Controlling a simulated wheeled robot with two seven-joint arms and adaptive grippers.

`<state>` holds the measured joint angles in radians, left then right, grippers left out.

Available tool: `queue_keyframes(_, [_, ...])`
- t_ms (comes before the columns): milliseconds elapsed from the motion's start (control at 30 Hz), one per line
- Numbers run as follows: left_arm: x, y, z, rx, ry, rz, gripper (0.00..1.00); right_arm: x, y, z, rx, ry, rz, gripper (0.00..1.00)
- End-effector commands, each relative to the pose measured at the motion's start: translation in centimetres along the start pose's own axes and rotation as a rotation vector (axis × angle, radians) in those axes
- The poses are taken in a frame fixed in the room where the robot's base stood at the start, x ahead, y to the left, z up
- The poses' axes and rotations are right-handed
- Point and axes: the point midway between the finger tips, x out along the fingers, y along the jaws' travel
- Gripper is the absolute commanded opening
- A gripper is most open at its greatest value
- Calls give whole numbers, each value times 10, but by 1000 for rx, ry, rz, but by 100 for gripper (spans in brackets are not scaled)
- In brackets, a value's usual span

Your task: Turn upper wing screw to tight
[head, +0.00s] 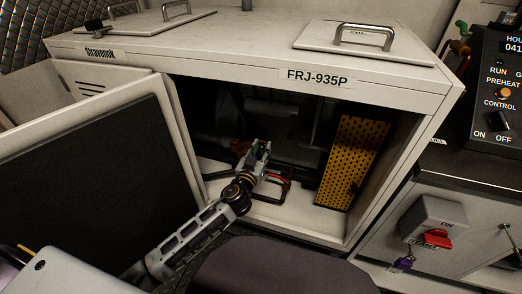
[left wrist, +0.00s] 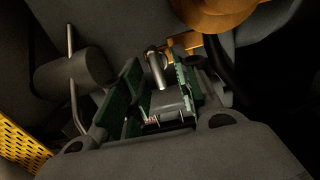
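My left gripper (head: 262,150) reaches into the open front of the chiller frame (head: 300,97) in the head view. In the left wrist view its green-padded fingers (left wrist: 160,90) stand apart, with a visible gap between them. A small silver pin (left wrist: 156,70) shows near the fingertips beside an orange bracket (left wrist: 182,46). I cannot tell whether the pin is part of the upper wing screw or whether a finger touches it. A dark grey cylinder with thin rods (left wrist: 72,82) lies left of the fingers. No wing screw is clearly recognisable in the head view. My right gripper is not visible.
The open door (head: 90,160) stands left of the opening. A yellow perforated panel (head: 352,160) stands inside at right. A red-and-black part (head: 284,188) sits on the cabinet floor close to my gripper. A control box (head: 497,95) is outside at right. The interior is dark.

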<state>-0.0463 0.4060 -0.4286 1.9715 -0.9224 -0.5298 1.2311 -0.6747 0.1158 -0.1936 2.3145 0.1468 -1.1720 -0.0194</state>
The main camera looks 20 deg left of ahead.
Motion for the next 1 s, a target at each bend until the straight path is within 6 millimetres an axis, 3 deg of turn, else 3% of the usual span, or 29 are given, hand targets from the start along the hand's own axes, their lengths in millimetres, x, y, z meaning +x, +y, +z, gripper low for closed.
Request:
queue_keyframes(133, [0,0,0,0,0,0,29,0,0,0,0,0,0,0])
queue_keyframes(367, [0,0,0,0,0,0,0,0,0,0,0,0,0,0])
queue_keyframes(1000, [0,1,0,80,1,0,0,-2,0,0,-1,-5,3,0])
